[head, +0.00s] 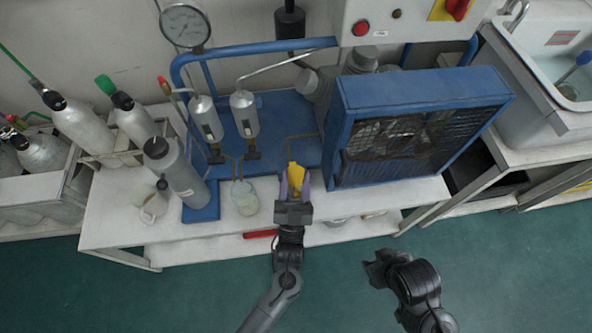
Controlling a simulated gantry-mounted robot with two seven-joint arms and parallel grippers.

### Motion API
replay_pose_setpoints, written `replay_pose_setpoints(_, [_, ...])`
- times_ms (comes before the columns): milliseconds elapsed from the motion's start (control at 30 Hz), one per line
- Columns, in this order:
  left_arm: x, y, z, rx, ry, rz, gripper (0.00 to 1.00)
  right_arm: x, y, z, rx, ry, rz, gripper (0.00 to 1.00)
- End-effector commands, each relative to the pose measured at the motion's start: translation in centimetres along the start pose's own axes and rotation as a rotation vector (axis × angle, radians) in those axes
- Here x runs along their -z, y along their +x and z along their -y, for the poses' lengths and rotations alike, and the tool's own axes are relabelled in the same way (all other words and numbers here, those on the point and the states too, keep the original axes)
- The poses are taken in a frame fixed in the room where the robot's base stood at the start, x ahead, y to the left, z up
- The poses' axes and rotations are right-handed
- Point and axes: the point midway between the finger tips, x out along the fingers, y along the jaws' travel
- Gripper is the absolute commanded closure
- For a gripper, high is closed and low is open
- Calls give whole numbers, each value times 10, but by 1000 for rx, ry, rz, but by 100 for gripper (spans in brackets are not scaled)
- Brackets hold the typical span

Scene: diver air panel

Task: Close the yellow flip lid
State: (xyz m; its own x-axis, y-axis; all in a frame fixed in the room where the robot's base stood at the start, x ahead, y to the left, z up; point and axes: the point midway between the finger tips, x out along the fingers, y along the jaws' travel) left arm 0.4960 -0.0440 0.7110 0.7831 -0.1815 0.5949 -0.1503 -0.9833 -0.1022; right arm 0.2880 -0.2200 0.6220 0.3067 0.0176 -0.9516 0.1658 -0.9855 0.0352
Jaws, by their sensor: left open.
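The yellow flip lid (296,172) shows as a small yellow patch at the front of the blue compressor base, left of the blue fan housing. It appears raised, but its exact angle is hard to tell. My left gripper (293,183) is open, with its fingers reaching up on either side of the yellow patch. Whether they touch it cannot be told, and the gripper hides the lid's lower part. My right gripper (373,271) is low on the right, over the green floor and away from the bench; its finger gap is unclear.
The blue fan housing (420,88) stands close on the right of my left gripper. A glass jar (246,197) and a mug (150,204) stand on the white bench (110,215) to the left. Grey cylinders (180,172) stand further left. The floor in front is clear.

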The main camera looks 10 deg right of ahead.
Motion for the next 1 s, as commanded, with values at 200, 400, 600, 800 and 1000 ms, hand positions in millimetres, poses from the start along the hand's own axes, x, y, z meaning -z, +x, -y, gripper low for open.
replay_pose_setpoints(200, [0, -39, 0, -1, 1, 6, 55, 3, -9, 1, 3, 4, -1, 57])
replay_pose_setpoints(400, [-1, -69, 0, -1, 1, 6, 55, 4, -12, 1, 4, 5, -1, 57])
replay_pose_setpoints(600, [-1, -84, 1, -1, 1, 3, 55, 5, -13, 1, 4, 5, -1, 57])
replay_pose_setpoints(800, [-1, -87, 1, -1, 1, 3, 55, 4, -13, 0, 0, 0, 0, 57])
replay_pose_setpoints(1000, [-1, -86, 1, -1, 1, 4, 55, 6, -14, -2, -3, -2, -3, 68])
